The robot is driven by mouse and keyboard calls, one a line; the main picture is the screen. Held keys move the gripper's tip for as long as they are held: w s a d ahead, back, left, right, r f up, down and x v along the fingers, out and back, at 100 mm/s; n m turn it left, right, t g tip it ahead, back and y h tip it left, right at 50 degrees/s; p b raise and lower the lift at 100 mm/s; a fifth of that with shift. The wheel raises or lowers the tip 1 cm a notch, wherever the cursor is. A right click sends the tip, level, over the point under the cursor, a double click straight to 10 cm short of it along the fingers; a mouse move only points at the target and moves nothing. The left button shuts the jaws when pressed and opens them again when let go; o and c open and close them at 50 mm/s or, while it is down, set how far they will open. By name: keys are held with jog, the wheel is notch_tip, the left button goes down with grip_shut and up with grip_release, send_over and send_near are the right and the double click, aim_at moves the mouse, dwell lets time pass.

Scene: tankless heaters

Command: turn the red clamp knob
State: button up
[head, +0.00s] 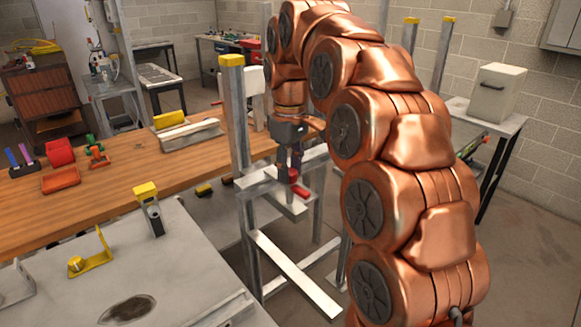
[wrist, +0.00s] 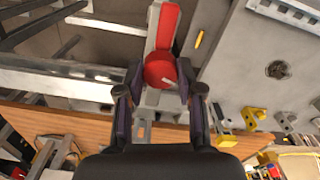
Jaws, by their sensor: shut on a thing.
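The red clamp knob (wrist: 160,70) has a round hub and a flat red handle (wrist: 167,26) that points up in the wrist view. In the head view its red handle (head: 301,191) shows just below my gripper (head: 291,165), on a grey metal stand (head: 262,184). My gripper (wrist: 160,80) points down, with one finger on each side of the round hub. It is shut on the knob. The fingers hide part of the hub in the head view.
A grey metal table (head: 170,262) with yellow-topped brackets is at the front left. Upright metal posts (head: 234,115) rise close to my arm.

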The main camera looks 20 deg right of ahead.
jog(key=shift+w+r, duration=0.1)
jog(key=shift+r, duration=0.05)
jog(key=o, duration=1.2)
jog(key=shift+c, duration=0.2)
